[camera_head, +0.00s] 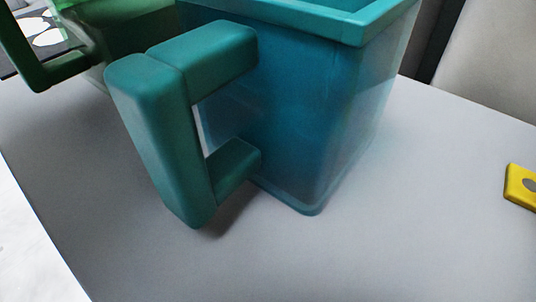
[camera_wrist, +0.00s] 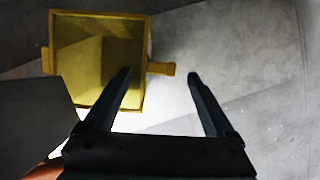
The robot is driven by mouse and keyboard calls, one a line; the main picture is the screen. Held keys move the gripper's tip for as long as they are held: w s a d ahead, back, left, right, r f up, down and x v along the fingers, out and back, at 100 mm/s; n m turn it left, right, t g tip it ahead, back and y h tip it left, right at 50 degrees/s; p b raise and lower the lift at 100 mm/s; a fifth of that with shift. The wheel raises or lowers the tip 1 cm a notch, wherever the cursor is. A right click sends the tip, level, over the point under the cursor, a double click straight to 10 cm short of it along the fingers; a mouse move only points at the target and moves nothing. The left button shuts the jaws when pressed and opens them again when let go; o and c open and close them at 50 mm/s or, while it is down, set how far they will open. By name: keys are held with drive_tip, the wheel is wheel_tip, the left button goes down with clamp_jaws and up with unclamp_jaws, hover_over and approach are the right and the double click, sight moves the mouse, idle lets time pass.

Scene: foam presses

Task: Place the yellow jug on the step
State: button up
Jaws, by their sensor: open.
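The yellow jug (camera_wrist: 98,18) is in the upper left of the wrist view, seen from above into its square open top. Its handle (camera_wrist: 162,68) sticks out to the right, and a small yellow spout or lug shows on its left side. My gripper (camera_wrist: 159,75) is open with nothing held. In the picture the handle lies between the two fingertips, and the left finger overlaps the jug's right part. I cannot tell the height gap. The yellow jug does not show in the head view. I cannot make out the step for certain in either view.
In the head view a large teal jug (camera_head: 300,120) with a thick handle (camera_head: 160,140) stands on a grey surface (camera_head: 400,240). A green jug (camera_head: 125,40) is behind it at left. A yellow piece (camera_head: 521,186) lies at the right edge. Free surface lies in front.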

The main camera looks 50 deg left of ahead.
drive_tip(key=p+v, duration=0.3)
drive_tip(key=v, duration=0.4)
drive_tip(key=shift+r+p, duration=0.25)
drive_tip(key=shift+p, duration=0.1)
drive_tip(key=shift+s, duration=0.1)
